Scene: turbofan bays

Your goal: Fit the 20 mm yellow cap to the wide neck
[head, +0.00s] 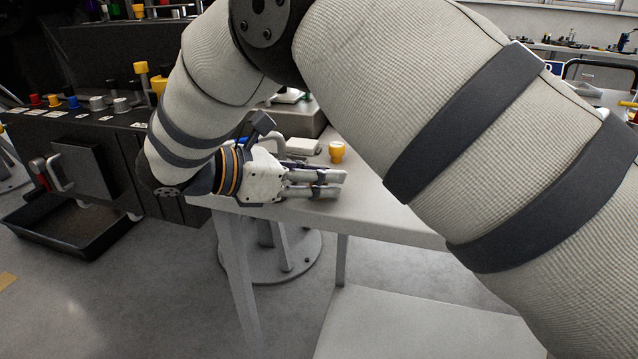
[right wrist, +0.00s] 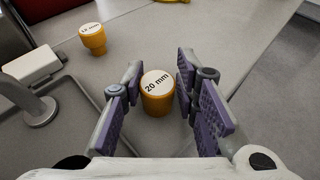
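The yellow cap marked 20 mm (right wrist: 157,93) stands upright on the grey table in the right wrist view. My right gripper (right wrist: 161,75) is open, with a finger on either side of this cap. I cannot pick out the wide neck in either view. My left gripper is not in view.
A smaller yellow cap (right wrist: 93,39) stands ahead and left of my fingers. A white block (right wrist: 32,66) and a metal stand (right wrist: 40,110) are on the left. A dark panel with coloured caps (head: 85,125) stands left of the table (head: 385,205).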

